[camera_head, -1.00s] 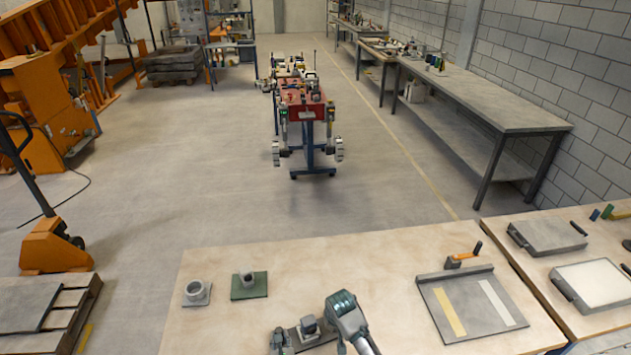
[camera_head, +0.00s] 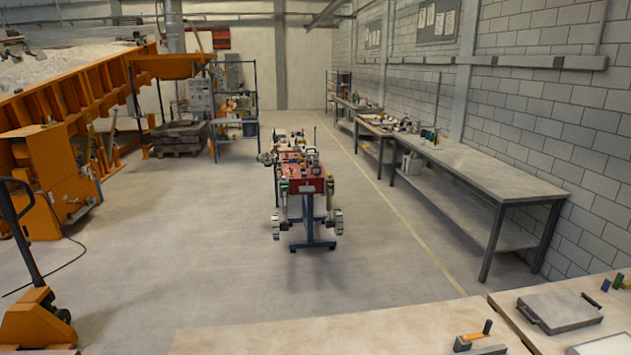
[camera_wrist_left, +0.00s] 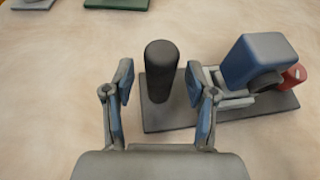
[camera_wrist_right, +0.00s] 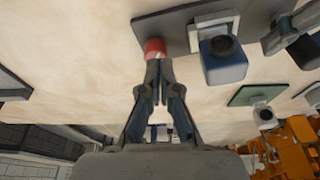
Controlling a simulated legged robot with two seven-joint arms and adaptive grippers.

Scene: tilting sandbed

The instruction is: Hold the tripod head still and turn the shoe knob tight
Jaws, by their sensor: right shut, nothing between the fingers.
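The tripod head shows in the left wrist view as a blue block (camera_wrist_left: 258,62) with a dark round part, on a dark base plate (camera_wrist_left: 190,122). A black upright cylinder (camera_wrist_left: 160,70) stands at the plate's left end. A red knob (camera_wrist_left: 294,76) sits at the block's far right. My left gripper (camera_wrist_left: 160,82) is open, with one finger on either side of the cylinder; contact cannot be told. In the right wrist view, my right gripper (camera_wrist_right: 156,66) is shut and empty, its tips right at the red knob (camera_wrist_right: 155,47), beside the blue block (camera_wrist_right: 222,60).
A green plate with a grey part (camera_wrist_right: 258,96) lies apart from the base plate in the right wrist view.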

